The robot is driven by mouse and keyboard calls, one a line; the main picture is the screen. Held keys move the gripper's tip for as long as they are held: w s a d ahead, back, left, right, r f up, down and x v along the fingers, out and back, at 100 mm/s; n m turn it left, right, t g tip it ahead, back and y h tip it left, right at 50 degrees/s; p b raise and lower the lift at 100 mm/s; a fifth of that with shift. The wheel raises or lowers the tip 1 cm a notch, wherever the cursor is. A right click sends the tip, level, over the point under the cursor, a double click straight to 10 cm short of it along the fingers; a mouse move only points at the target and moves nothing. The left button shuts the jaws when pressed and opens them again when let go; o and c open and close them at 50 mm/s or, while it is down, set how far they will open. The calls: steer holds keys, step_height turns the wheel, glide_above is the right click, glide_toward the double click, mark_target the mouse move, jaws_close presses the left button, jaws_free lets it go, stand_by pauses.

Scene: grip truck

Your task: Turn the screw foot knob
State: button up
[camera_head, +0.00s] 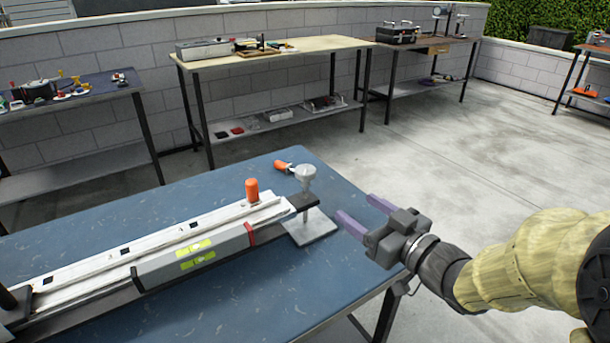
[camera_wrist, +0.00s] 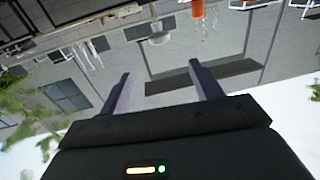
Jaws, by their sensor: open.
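The screw foot knob (camera_head: 306,173) is a grey-silver round knob on top of a vertical screw at the right end of the long rail on the blue table. Its screw stands on a light square foot plate (camera_head: 311,229). My gripper (camera_head: 364,211) is to the right of the knob, with its two purple fingers apart and pointing left toward it. There is a clear gap between the fingertips and the knob, and nothing is between the fingers. In the wrist view a pale round shape that looks like the knob (camera_wrist: 159,38) shows beyond the fingers, upside down.
The blue table (camera_head: 330,284) carries the long rail with a grey level bar (camera_head: 195,254) and an upright orange handle (camera_head: 252,190). A tool with an orange handle (camera_head: 283,165) lies behind the knob. Other workbenches (camera_head: 275,57) stand along the wall. Floor to the right is open.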

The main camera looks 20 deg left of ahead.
mark_target(312, 176)
steer(key=b+x, duration=0.1)
steer(key=x, duration=1.6)
steer(key=shift+w+a+b, duration=0.15)
steer(key=shift+b, duration=0.15)
steer(key=shift+c, duration=0.2)
steer(key=c, duration=0.9)
